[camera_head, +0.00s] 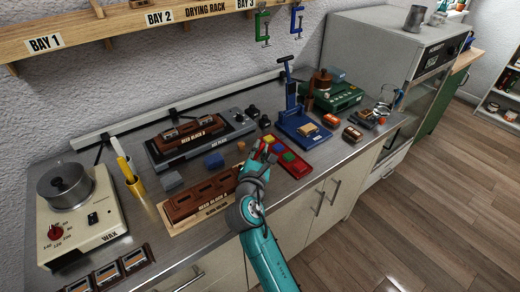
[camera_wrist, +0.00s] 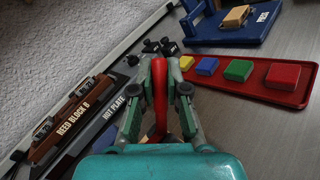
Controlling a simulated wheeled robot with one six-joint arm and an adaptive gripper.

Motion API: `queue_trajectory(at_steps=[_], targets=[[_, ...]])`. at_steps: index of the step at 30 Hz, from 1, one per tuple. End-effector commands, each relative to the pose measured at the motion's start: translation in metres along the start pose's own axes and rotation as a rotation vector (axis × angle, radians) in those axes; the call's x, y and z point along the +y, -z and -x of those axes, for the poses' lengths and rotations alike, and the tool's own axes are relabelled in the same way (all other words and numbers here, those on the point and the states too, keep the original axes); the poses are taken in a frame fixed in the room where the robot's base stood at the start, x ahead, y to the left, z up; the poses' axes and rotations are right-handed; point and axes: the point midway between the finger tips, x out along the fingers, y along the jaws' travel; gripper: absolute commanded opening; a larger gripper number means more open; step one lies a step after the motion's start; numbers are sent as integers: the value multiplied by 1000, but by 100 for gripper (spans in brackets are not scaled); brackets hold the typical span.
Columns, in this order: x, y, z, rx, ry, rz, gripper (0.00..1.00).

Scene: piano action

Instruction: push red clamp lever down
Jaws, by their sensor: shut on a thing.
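My gripper (camera_wrist: 158,75) is shut on a long red bar, which I take to be the red clamp lever (camera_wrist: 159,112). The lever stands between the two fingers in the wrist view, and its lower end is hidden by my wrist. In the head view my gripper (camera_head: 264,152) is at the right end of reed block A (camera_head: 205,199), just left of the red tray. A little red shows at the fingertips there. The lever's mount is hidden, so I cannot tell its angle.
A red tray (camera_wrist: 290,97) with several coloured blocks lies close on the right. The blue press (camera_wrist: 235,28) stands behind it. A wax pot (camera_head: 65,187) stands far left.

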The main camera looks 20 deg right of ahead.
Motion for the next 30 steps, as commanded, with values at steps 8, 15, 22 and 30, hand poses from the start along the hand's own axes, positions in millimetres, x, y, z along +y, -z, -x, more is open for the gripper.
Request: queue_trajectory(at_steps=[8,15,22,30], targets=[[6,0,5,-79,-41,93,0],[11,-2,8,-137,-71,157,0],[11,-2,9,-141,-73,160,0],[11,-2,9,-140,-73,160,40]])
